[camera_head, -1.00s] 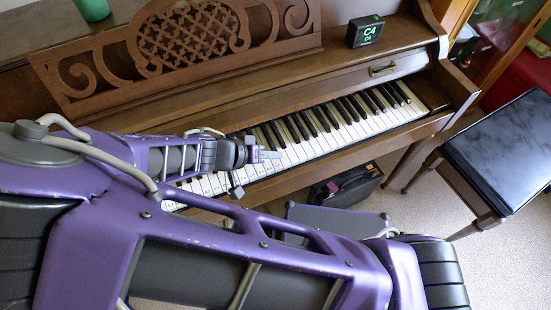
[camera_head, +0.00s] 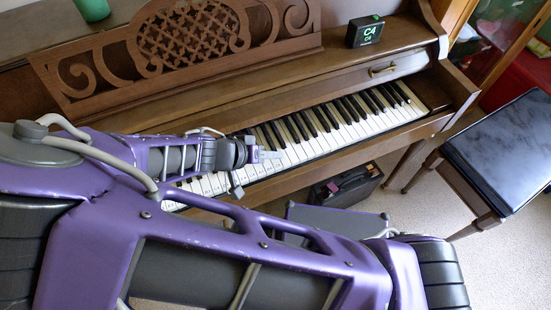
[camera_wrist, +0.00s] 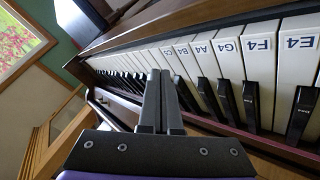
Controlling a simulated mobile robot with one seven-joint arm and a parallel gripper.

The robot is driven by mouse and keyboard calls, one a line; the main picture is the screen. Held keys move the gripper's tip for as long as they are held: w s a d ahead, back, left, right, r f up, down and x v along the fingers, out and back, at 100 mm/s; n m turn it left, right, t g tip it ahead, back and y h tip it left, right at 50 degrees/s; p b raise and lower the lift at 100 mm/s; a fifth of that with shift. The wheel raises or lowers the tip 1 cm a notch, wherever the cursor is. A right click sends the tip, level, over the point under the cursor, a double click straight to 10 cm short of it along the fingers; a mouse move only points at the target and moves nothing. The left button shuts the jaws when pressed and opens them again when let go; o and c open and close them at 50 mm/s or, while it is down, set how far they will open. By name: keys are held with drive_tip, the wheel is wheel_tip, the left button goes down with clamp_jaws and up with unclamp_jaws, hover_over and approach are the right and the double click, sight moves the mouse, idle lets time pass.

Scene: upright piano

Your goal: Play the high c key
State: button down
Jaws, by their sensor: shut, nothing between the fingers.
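The piano keyboard (camera_head: 345,122) runs diagonally across the head view. In the wrist view, white keys carry blue labels, including the E4 key (camera_wrist: 301,60), G4 key (camera_wrist: 227,62) and B4 key (camera_wrist: 186,57). Beside B4 is a key whose label starts with C (camera_wrist: 170,58); its number is too small to read surely. My gripper (camera_head: 268,155) is shut and empty over the keys. In the wrist view its fingertips (camera_wrist: 160,75) lie close to the C-labelled key and partly hide the keys behind. I cannot tell whether they touch a key.
A small black display (camera_head: 365,31) with green text reading C4 stands on the piano top. A carved music stand (camera_head: 190,45) rises behind the keyboard at left. A bench (camera_head: 505,145) stands at right, and a dark case (camera_head: 345,187) sits below the keyboard.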

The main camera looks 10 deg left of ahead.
drive_tip(key=shift+f, duration=0.1)
drive_tip(key=shift+f, duration=0.35)
drive_tip(key=shift+f, duration=0.45)
idle(0.9)
drive_tip(key=shift+r+p, duration=0.8)
drive_tip(key=shift+r, duration=0.1)
wheel_tip(320, 180, up, 5)
drive_tip(key=p, duration=0.4)
idle(0.7)
